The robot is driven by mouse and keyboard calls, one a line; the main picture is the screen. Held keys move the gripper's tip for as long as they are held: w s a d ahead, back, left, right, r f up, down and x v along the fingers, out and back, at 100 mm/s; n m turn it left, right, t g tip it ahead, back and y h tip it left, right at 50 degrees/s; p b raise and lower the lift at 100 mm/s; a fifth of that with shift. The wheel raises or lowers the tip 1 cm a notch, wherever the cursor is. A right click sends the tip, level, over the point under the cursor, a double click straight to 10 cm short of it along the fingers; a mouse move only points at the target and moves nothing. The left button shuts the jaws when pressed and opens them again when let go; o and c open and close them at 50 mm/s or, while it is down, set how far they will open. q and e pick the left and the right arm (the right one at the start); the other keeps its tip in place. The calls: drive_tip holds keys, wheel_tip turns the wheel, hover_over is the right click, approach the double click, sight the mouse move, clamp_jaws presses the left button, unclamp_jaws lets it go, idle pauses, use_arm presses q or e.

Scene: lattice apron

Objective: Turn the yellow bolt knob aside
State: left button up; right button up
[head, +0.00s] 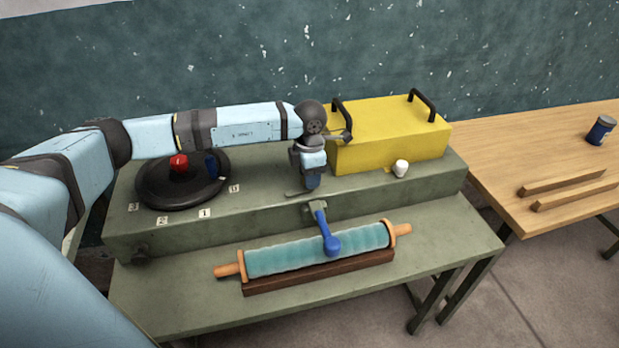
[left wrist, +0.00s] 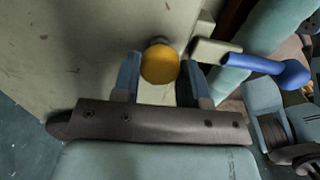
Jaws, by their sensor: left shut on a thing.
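The yellow bolt knob (left wrist: 160,65) shows in the left wrist view as a round yellow end on the green apron surface. My left gripper (head: 312,186) reaches down to the apron's front edge in the head view. In the left wrist view my left gripper (left wrist: 159,82) has its two blue fingers on either side of the knob, shut on it. In the head view the knob is hidden behind the gripper.
A blue-handled lever (head: 322,222) hangs just in front of the gripper, over a teal roller (head: 280,258). A yellow box (head: 385,140) with black handles stands close right, with a white knob (head: 401,168). A black turntable (head: 160,188) is left. A wooden table (head: 500,150) stands right.

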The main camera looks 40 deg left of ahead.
use_arm(q)
drive_tip(key=shift+m, duration=0.6)
drive_tip(key=o, duration=0.9)
drive_tip(key=shift+o, duration=0.2)
drive_tip(key=shift+r, duration=0.1)
wheel_tip(320, 180, up, 14)
drive_tip(key=shift+b, duration=0.35)
drive_tip(key=shift+f, duration=0.2)
